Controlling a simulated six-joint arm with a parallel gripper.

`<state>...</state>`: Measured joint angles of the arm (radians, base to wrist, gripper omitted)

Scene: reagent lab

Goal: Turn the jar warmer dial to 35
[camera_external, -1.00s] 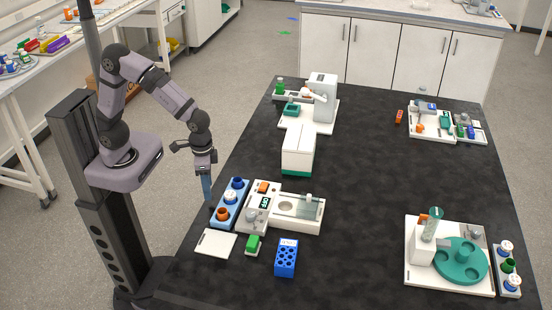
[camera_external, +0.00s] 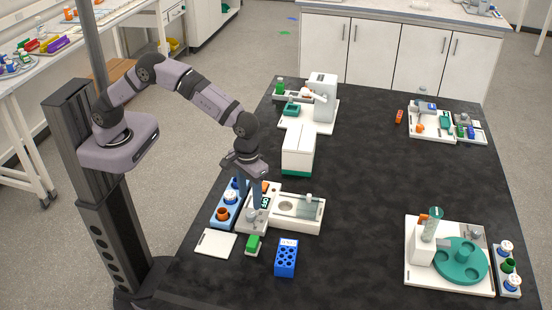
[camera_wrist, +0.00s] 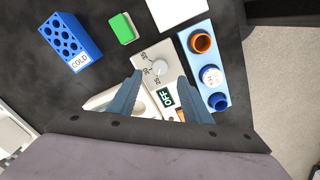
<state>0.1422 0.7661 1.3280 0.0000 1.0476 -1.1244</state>
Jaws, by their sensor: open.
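The jar warmer (camera_external: 311,225) is a white unit at the near left of the table, with a round well, an orange part and a small display. In the wrist view its display (camera_wrist: 167,97) reads OFF. The light grey dial (camera_wrist: 159,67) sits beyond the display, with printed numbers along one side; its exact setting is too small to tell. My gripper (camera_wrist: 159,79) is open and empty, pointing down, with one finger on each side of the dial in that view. In the external view my gripper (camera_external: 250,203) is over the dial end; contact cannot be told.
A blue tray (camera_wrist: 195,62) with jars stands close beside the warmer. A green block (camera_wrist: 123,28), a blue COLD rack (camera_wrist: 70,42) and a white pad (camera_external: 215,245) lie nearby. A white station with a teal carousel (camera_external: 460,262) is at right. The table's middle is clear.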

